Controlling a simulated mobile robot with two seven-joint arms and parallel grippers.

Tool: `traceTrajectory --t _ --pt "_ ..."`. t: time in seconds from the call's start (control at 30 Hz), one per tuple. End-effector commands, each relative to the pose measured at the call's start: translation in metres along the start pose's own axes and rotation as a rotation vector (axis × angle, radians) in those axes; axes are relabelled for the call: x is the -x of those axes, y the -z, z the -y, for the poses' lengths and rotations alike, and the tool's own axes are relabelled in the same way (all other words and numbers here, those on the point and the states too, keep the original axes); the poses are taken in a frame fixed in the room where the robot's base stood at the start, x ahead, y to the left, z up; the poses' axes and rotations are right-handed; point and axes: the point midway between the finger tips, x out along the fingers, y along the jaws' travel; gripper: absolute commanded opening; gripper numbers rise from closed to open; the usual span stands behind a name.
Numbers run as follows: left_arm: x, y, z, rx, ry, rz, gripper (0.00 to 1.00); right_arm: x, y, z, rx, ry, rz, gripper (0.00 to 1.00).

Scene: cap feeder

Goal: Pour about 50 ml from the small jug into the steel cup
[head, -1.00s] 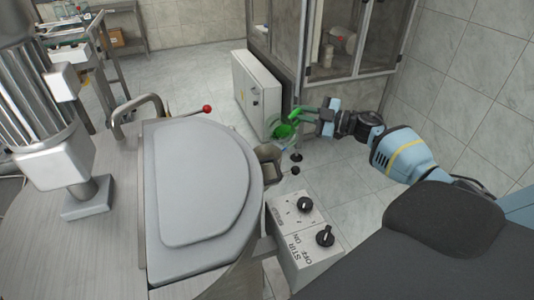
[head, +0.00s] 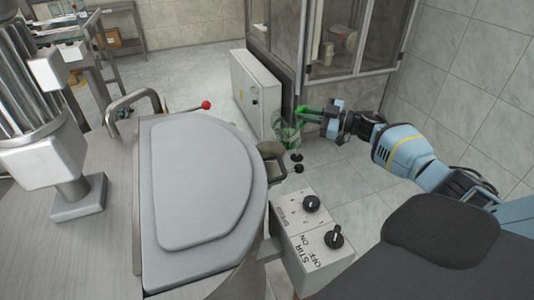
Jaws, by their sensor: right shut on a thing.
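My right gripper (head: 308,113), with green fingers, is at the upper middle, beyond the kettle's right edge. It is shut on a small clear vessel (head: 290,136), which looks like the small jug. The vessel looks roughly upright, but it is small and see-through, so its exact tilt and any liquid level cannot be told. Green shows at it; I cannot tell whether this is liquid or the fingers seen through it. I cannot make out the steel cup. My left gripper is not in view.
A large steel kettle with a flat grey lid (head: 198,190) fills the left and middle. A control box (head: 308,225) with two black knobs stands at its right. A white cabinet (head: 256,92) and a glazed enclosure (head: 350,38) stand behind. Tiled floor shows between.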

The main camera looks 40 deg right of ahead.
Motion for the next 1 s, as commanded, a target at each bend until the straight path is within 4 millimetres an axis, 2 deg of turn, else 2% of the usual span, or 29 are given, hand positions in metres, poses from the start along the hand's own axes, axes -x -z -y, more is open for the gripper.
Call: traceTrajectory --t 0.33,0.57,0.87,1.0 --pt "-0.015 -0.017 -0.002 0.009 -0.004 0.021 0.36 -0.002 -0.029 -0.013 -0.272 0.004 -0.004 0.00" --pt "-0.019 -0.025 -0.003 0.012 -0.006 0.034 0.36 -0.002 -0.037 -0.016 -0.376 0.006 -0.007 0.00" --pt "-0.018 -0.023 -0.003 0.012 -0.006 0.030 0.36 -0.002 -0.035 -0.018 -0.398 0.006 -0.010 0.00" --pt "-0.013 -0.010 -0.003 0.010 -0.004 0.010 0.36 -0.003 -0.014 -0.027 -0.392 0.006 -0.014 0.00"
